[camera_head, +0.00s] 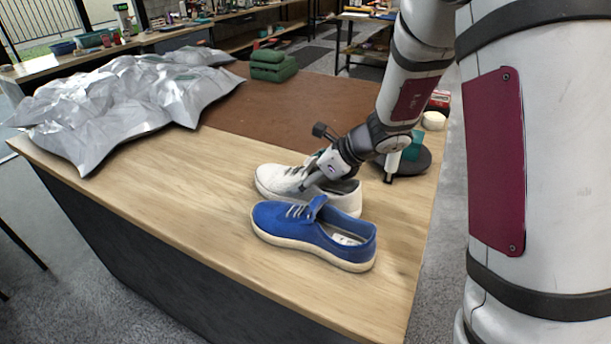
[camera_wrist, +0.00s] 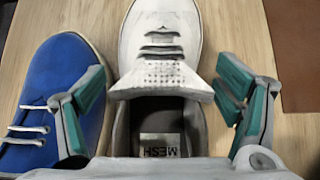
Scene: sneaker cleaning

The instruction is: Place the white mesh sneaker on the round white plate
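The white mesh sneaker (camera_head: 280,180) stands upright on the wooden table, behind a blue sneaker (camera_head: 310,236). In the wrist view the white sneaker (camera_wrist: 160,45) lies straight below my gripper, toe upward, with a "MESH" label on its insole. My gripper (camera_wrist: 155,92) is open, with one finger on each side of the white sneaker. The left finger overlaps the blue sneaker (camera_wrist: 50,95); the right finger is over bare wood. I cannot tell whether the fingers touch either sneaker. I cannot make out a round white plate in either view.
A dark round disc (camera_head: 416,160) lies right of my gripper, partly hidden by it. A small white rounded object (camera_head: 433,120) is behind it. The table's front left is clear.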

